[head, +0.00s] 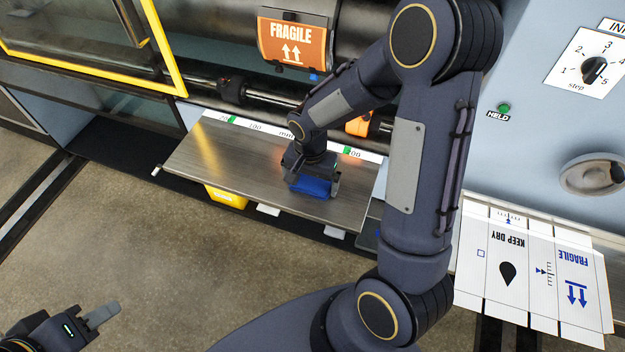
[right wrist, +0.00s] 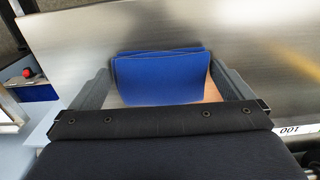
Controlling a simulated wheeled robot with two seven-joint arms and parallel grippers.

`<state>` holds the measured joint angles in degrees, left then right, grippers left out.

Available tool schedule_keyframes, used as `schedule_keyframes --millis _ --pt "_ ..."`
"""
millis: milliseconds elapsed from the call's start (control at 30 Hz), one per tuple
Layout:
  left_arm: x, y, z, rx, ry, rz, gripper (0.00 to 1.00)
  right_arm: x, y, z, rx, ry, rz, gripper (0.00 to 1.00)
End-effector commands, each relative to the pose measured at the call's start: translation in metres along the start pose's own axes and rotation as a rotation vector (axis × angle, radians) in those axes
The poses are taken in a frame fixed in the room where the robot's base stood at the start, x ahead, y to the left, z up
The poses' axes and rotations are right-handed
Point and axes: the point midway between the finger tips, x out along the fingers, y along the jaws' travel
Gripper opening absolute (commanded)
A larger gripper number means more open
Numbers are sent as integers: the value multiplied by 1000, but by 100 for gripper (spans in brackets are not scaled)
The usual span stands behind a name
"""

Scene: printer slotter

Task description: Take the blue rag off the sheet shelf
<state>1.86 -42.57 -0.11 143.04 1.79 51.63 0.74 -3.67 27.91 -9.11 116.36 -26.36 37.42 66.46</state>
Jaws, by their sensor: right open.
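The blue rag (head: 311,186) lies folded on the metal sheet shelf (head: 225,160), toward its right part. In the right wrist view the rag (right wrist: 160,76) sits between the two fingers of my right gripper (right wrist: 165,88). The fingers are spread, with a gap at each side of the rag. In the head view my right gripper (head: 313,186) is over the rag and hides part of it. My left gripper (head: 102,314) is at the lower left, far from the shelf, and only partly in frame; its opening is unclear.
Above the shelf is a dark roller with an orange FRAGILE plate (head: 292,42). A yellow bin (head: 226,197) shows under the shelf's front edge. Printed white carton blanks (head: 520,272) lie at the right. The floor in front is clear.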

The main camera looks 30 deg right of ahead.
Motion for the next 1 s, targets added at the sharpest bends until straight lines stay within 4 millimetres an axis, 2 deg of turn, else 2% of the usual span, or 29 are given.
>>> schedule_keyframes --millis 167,400,767,967,1000 --pt "0 0 0 0 0 0 36 0 0 0 0 0 0 100" --pt "0 0 0 0 0 0 36 0 0 0 0 0 0 69" --pt "0 0 0 0 0 0 36 -5 0 0 -1 1 -1 68" --pt "1 -1 1 0 0 0 36 -32 -1 -1 1 6 -5 68" --pt "3 -1 1 0 0 0 36 -39 5 -1 3 5 -4 68"
